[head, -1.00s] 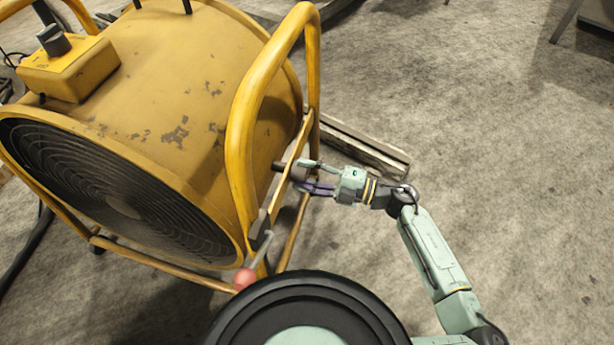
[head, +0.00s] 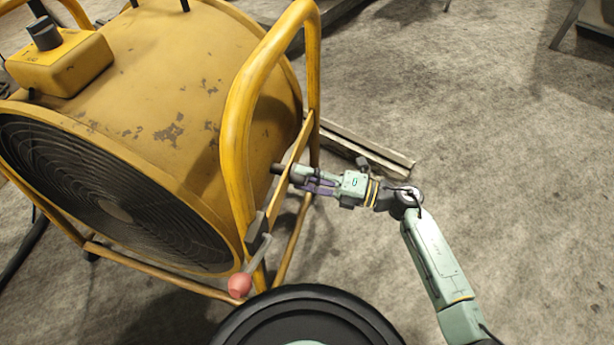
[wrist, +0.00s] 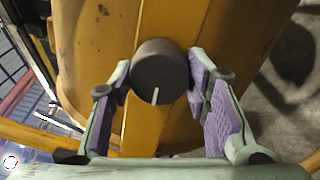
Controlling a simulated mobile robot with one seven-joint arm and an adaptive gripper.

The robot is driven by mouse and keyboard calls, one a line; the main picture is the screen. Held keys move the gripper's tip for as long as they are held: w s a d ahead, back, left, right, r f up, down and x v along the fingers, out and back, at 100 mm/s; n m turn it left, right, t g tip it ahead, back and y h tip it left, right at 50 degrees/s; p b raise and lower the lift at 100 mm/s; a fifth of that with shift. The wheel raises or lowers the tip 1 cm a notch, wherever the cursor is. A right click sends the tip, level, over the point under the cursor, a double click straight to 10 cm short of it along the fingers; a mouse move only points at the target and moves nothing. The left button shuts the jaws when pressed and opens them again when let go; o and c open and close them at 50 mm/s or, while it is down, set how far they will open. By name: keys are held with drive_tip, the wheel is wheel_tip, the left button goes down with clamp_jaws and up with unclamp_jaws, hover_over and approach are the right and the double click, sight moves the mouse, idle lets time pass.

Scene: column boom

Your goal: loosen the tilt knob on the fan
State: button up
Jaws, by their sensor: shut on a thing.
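The yellow drum fan (head: 165,110) stands at the left of the head view in a yellow tube frame. The tilt knob (wrist: 160,66) is dark, round and ribbed, with a pale pointer line. In the wrist view its line points down, slightly left. My gripper (head: 297,177) reaches the fan's side bracket from the right. Its purple-padded fingers (wrist: 160,84) are on both sides of the knob and shut on it. In the head view the fingers mostly hide the knob.
A crank handle with a red ball (head: 239,285) sticks out low on the near side of the fan frame. A yellow control box (head: 62,62) with a dark dial sits on top of the drum. A beam (head: 365,148) lies behind my gripper.

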idle(0.3)
drive_tip(key=o, duration=1.2)
drive_tip(key=shift+c, duration=0.2)
drive_tip(key=v, duration=1.2)
